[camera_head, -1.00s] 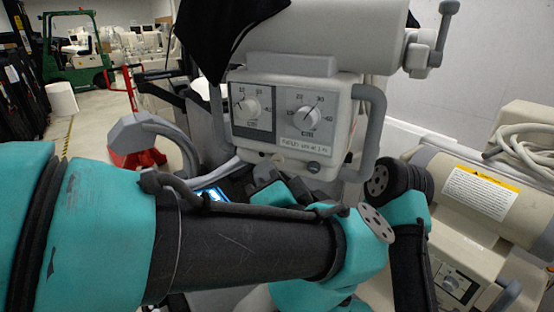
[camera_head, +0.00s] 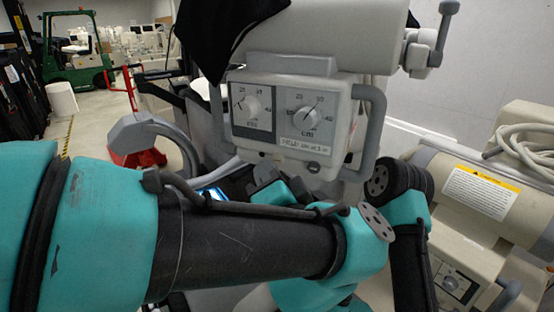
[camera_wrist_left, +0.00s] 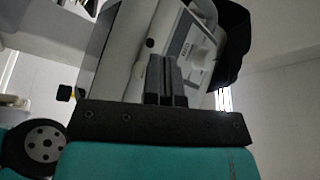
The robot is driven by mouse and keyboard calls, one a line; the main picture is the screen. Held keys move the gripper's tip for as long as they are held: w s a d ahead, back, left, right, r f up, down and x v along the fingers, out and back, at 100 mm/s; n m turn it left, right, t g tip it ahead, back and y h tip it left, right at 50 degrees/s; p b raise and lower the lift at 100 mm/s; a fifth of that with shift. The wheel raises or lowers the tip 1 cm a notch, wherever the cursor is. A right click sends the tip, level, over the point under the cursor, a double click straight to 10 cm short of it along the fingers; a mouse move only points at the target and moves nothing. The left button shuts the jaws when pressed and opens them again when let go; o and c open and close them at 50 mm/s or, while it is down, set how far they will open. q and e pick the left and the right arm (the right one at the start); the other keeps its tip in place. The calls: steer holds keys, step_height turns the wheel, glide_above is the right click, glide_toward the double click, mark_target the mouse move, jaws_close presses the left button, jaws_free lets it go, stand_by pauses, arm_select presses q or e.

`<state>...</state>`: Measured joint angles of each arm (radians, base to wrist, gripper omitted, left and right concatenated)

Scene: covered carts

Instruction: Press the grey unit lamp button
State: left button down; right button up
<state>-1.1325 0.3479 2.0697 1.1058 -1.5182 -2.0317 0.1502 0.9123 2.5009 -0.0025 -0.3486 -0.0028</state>
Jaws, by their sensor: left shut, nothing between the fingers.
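The grey unit (camera_head: 262,67) hangs in the upper middle of the head view, with two round dials and a curved handle on its right side. A small dark round part shows low on its front, but I cannot tell whether it is the lamp button. My left gripper (camera_head: 262,174) is just below the unit's lower left edge, partly hidden behind my own arm. In the left wrist view its shut, empty fingers (camera_wrist_left: 161,77) point up at the unit (camera_wrist_left: 137,45). I cannot tell whether they touch it. My right gripper is not in view.
A black cloth (camera_head: 215,35) drapes over the top left of the unit. A beige cylinder with a warning label (camera_head: 482,192) and coiled hose stands at the right.

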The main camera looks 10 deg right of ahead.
arm_select(q)
steer(key=shift+w+d, duration=0.2)
steer(key=shift+w, duration=0.05)
steer(key=shift+w+d, duration=0.25)
steer(key=shift+w, duration=0.1)
stand_by(1.0)
steer(key=shift+s, duration=0.1)
steer(key=shift+s+a, duration=0.5)
steer(key=shift+s, duration=0.1)
stand_by(0.4)
steer(key=s+a, duration=0.1)
steer(key=s, duration=0.1)
steer(key=s+a, duration=0.2)
stand_by(0.4)
steer(key=shift+r, duration=0.1)
stand_by(0.4)
